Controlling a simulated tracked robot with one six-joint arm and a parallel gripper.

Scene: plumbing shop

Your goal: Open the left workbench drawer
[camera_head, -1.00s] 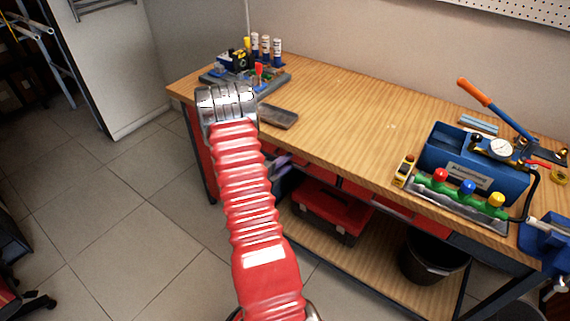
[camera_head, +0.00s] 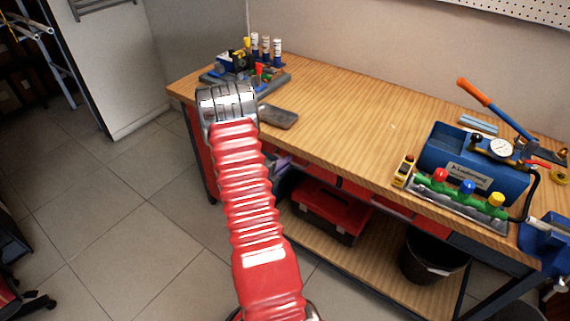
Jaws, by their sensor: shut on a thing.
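The workbench (camera_head: 345,115) has a wooden top and red fronts under its front edge. The left drawer is mostly hidden behind my red ribbed arm, so how far it stands open cannot be told. My arm rises to a silver wrist joint over the bench's left front edge. My gripper (camera_head: 282,162) is mostly hidden behind the arm; a small grey-purple part shows just right of it, below the bench edge. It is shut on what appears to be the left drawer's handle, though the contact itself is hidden.
A blue pump (camera_head: 472,165) with a gauge stands on the bench's right. A tray of small parts (camera_head: 240,75) stands at the far left. A red toolbox (camera_head: 330,208) and a black bin (camera_head: 432,258) are below. Tiled floor at left is clear.

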